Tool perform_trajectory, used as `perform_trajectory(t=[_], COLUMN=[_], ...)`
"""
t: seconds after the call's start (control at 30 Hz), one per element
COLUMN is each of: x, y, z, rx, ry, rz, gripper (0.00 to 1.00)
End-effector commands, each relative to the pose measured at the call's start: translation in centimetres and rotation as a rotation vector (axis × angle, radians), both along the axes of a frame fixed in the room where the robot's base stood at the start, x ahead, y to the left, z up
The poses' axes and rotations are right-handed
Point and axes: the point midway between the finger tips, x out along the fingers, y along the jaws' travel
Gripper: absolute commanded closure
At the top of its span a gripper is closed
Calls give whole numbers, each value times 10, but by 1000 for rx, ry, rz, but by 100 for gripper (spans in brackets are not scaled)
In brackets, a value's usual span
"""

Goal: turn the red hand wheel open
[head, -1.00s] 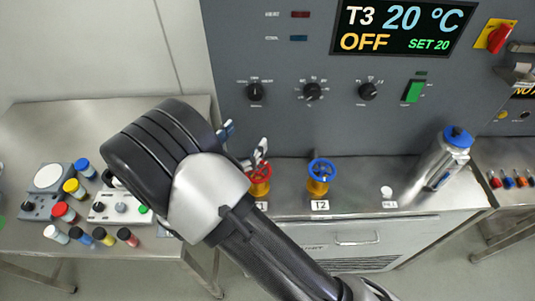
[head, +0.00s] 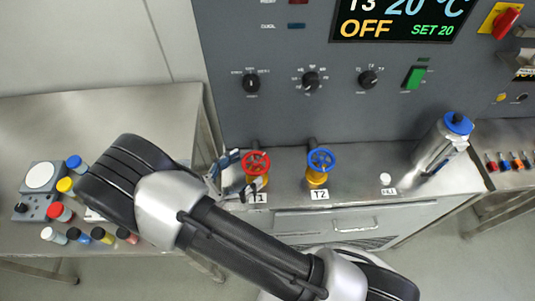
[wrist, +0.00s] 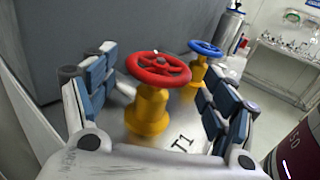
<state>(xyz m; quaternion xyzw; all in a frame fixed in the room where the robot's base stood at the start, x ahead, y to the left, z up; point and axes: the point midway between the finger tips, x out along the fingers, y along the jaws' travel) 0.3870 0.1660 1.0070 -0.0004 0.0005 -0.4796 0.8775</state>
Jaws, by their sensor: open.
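The red hand wheel (head: 256,163) sits on a yellow valve body labelled T1 on the steel ledge. In the wrist view the red wheel (wrist: 158,68) is upright on its yellow stem, between and beyond my two fingers. My gripper (head: 240,172) is open, with blue-padded fingers spread to either side of the wheel's valve. In the wrist view my gripper (wrist: 155,95) holds nothing, and I cannot tell whether a finger touches the valve. Part of the yellow body is hidden by a finger in the head view.
A blue hand wheel (head: 321,160) on valve T2 stands close to the right. The grey panel (head: 300,110) rises behind. Several coloured-cap bottles (head: 66,185) stand on the left table.

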Motion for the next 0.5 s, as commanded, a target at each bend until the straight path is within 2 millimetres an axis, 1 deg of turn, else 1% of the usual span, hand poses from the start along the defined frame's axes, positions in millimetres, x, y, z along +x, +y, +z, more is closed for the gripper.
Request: perform_trajectory(t=[0.03, 0.2, 0.4, 0.5], x=[7, 25, 40, 43], y=[-11, -40, -62, -66], z=[0, 0, 0, 0], rx=[-1, -1, 1, 1], ry=[0, 0, -1, -1], rz=[-5, -4, -2, 0], gripper=[22, 22, 22, 22])
